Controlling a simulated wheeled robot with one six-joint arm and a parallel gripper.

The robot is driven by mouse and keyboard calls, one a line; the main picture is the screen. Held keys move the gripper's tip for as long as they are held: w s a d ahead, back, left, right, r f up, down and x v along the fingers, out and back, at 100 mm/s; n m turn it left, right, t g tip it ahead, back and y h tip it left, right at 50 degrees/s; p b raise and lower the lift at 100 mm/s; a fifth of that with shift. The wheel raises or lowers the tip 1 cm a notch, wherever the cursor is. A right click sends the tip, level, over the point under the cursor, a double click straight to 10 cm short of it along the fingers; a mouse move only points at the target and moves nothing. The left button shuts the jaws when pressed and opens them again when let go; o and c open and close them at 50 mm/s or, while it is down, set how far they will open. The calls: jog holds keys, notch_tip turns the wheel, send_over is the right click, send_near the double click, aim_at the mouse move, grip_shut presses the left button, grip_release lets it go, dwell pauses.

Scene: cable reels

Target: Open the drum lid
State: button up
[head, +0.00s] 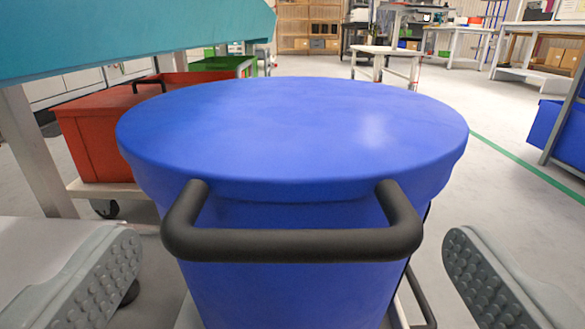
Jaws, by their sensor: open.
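The blue drum (290,295) stands upright right in front of me. Its round blue lid (290,130) lies flat and closed on top. A black bar handle (290,244) sticks out toward me at the lid's near edge. My gripper (292,275) is open, with one grey ribbed finger at the lower left and the other at the lower right. The handle lies between the fingers in the picture and touches neither. How far the fingertips are from it in depth I cannot tell.
A teal surface (120,35) on a metal leg overhangs at the upper left. A red crate (85,140) sits on a wheeled base beside the drum. A blue bin (555,130) stands at the right edge. Open floor lies to the right, with a green line (530,168).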

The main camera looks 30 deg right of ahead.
jog(key=shift+x, duration=1.4)
jog(key=c, duration=1.1)
jog(key=shift+o, duration=0.2)
jog(key=shift+r, duration=0.2)
